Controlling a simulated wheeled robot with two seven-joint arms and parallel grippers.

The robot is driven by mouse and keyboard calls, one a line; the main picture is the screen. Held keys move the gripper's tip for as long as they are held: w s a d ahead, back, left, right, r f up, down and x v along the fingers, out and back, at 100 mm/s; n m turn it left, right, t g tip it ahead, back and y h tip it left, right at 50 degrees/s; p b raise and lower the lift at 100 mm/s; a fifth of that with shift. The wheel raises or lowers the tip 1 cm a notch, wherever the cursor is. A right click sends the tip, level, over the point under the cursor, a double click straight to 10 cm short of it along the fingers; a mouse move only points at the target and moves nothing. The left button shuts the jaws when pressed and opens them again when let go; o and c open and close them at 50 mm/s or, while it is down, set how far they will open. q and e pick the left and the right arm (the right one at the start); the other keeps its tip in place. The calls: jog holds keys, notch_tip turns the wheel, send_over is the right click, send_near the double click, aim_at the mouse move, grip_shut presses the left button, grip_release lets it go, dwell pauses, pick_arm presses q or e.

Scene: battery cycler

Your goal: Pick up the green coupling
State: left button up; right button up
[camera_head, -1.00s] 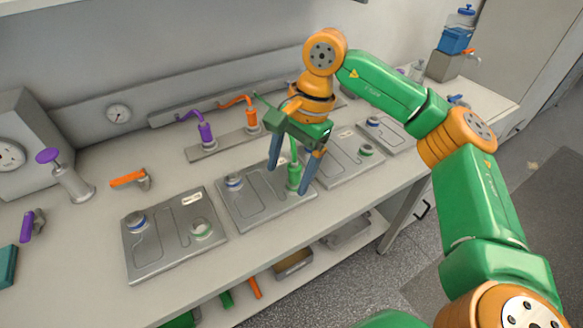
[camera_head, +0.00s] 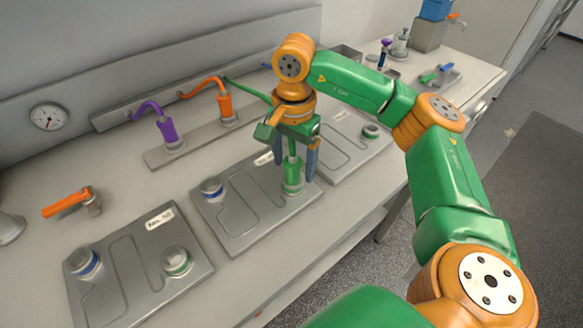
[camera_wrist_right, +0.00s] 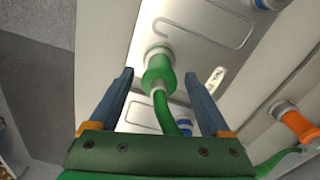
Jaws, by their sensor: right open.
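The green coupling (camera_head: 293,178) stands upright on the port at the right end of the middle grey plate (camera_head: 240,236), its green hose rising from its top. My right gripper (camera_head: 297,176) is above it, pointing down and open, with one blue-grey finger on each side of the coupling. In the right wrist view the coupling (camera_wrist_right: 158,76) lies between the two open fingers (camera_wrist_right: 159,76), with a visible gap on both sides. The upper hose is partly hidden by the gripper body in the head view. My left gripper is not in view.
Purple (camera_head: 167,130) and orange (camera_head: 225,104) couplings stand in a holder behind. Similar plates lie left (camera_head: 140,275) and right (camera_head: 345,158). An orange-handled valve (camera_head: 68,203) is at left. The bench's front edge runs close to the plates.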

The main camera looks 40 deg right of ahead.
jog(key=shift+f, duration=0.4)
grip_shut()
